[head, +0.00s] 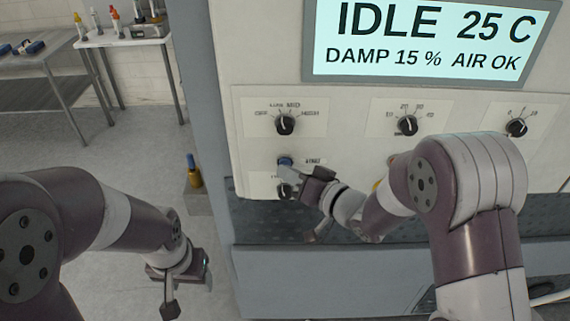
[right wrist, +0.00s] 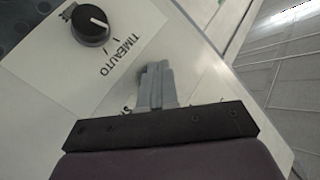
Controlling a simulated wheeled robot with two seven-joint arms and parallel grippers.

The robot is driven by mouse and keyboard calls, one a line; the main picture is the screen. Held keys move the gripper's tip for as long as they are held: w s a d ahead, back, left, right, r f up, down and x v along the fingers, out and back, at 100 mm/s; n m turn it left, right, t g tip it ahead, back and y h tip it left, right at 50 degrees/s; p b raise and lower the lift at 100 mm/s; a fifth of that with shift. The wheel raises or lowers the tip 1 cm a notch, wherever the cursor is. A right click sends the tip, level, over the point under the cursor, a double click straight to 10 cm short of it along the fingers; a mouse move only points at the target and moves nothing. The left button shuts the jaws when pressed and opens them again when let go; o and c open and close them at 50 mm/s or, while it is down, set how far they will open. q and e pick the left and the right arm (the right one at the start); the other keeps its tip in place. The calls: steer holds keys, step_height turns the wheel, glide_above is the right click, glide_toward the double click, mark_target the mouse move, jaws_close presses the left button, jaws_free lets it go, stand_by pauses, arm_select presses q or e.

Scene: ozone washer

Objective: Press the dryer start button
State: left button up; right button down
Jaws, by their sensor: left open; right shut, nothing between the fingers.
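The blue start button (head: 285,161) sits on the white dryer panel, with a start label to its right. My right gripper (head: 288,173) is shut and empty, with its fingertips at the lower edge of the button in the head view. In the right wrist view, the shut fingers (right wrist: 156,80) point at the panel and cover the button and part of its label. I cannot tell whether the fingertips touch the button. My left gripper (head: 188,286) is open and empty, low over the floor, away from the panel.
A time/auto knob (right wrist: 90,26) lies close beside the right fingers. More knobs (head: 285,124) run along the panel, below a display (head: 430,45) reading IDLE 25 C, DAMP 15 %, AIR OK. A yellow bottle with a blue top (head: 193,172) stands left of the machine. Metal tables (head: 125,40) stand behind.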

steer(key=shift+w, duration=0.15)
stand_by(0.4)
steer(key=shift+s, duration=0.9)
steer(key=s, duration=0.5)
stand_by(0.5)
